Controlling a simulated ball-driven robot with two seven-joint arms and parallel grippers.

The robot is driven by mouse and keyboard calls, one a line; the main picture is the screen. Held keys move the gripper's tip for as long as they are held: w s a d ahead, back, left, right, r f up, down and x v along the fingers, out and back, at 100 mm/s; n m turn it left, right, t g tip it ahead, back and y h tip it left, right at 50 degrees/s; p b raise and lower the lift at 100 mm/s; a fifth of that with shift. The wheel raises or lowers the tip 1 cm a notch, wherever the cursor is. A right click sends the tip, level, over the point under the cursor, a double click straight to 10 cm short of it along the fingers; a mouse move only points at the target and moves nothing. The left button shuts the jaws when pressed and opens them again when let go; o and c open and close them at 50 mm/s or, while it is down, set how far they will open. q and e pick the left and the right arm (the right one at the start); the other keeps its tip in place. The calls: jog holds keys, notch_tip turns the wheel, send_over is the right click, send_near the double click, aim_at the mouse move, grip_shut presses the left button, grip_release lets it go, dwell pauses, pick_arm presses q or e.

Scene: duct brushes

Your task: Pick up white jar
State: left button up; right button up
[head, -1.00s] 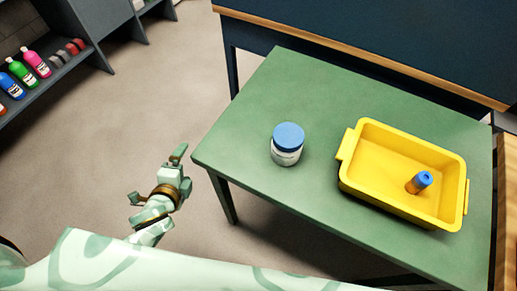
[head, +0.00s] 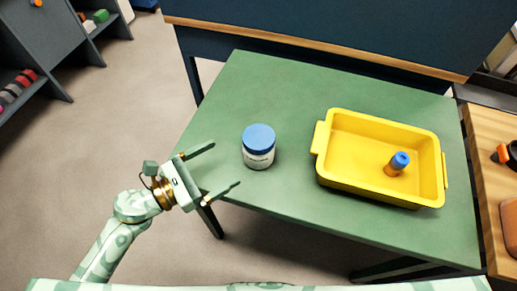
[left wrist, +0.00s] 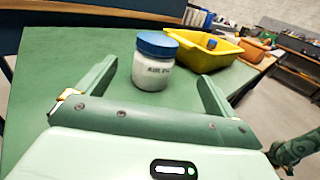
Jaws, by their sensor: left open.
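The white jar (head: 259,154) with a blue lid stands upright on the green table (head: 245,90), left of the yellow bin. It also shows in the left wrist view (left wrist: 153,72), ahead of and between the fingers. My left gripper (head: 226,166) is open and empty at the table's left edge, its fingers pointing right towards the jar. The jar is a short way beyond the fingertips, and I see no contact. My right gripper is not in view.
A yellow bin (head: 326,182) stands on the table's right half, with a small orange bottle with a blue cap (head: 397,164) in it. A dark panel with a wooden edge rises behind the table. A wooden surface (head: 485,145) adjoins at right. The table behind the jar is clear.

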aim_at(259, 137)
pick_arm(q)
jog(key=x, duration=0.6)
jog(key=shift+w+d, duration=0.15)
jog(key=shift+d, duration=0.05)
jog(key=x, duration=0.5)
jog(key=shift+w+r, duration=0.15)
jog(key=shift+w, duration=0.25)
jog(key=c, duration=1.4)
